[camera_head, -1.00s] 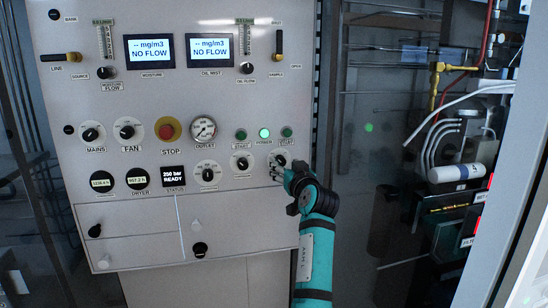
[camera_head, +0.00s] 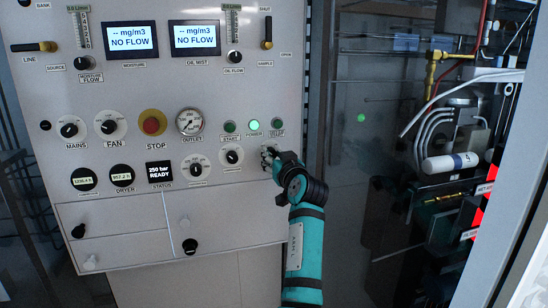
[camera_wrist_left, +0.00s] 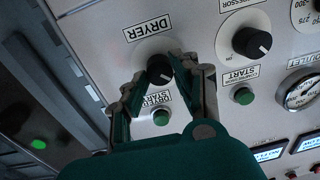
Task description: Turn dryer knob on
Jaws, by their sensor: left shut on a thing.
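The dryer knob (camera_wrist_left: 157,69) is a black knob on a pale round plate, beside the label "DRYER", which appears upside down in the left wrist view. My left gripper (camera_wrist_left: 165,68) has its two fingers on either side of the knob and is shut on it. In the head view my left gripper (camera_head: 268,156) is at the right part of the panel, below the green start buttons, and hides the knob. The knob's pointer is hard to make out between the fingers. My right gripper is not in view.
The neighbouring compressor knob (camera_wrist_left: 249,42) and a green start button (camera_wrist_left: 161,117) sit close to the fingers. The panel also has a red stop button (camera_head: 151,125), a pressure gauge (camera_head: 190,122) and a status screen (camera_head: 159,171) reading "250 bar READY". Pipework fills the right.

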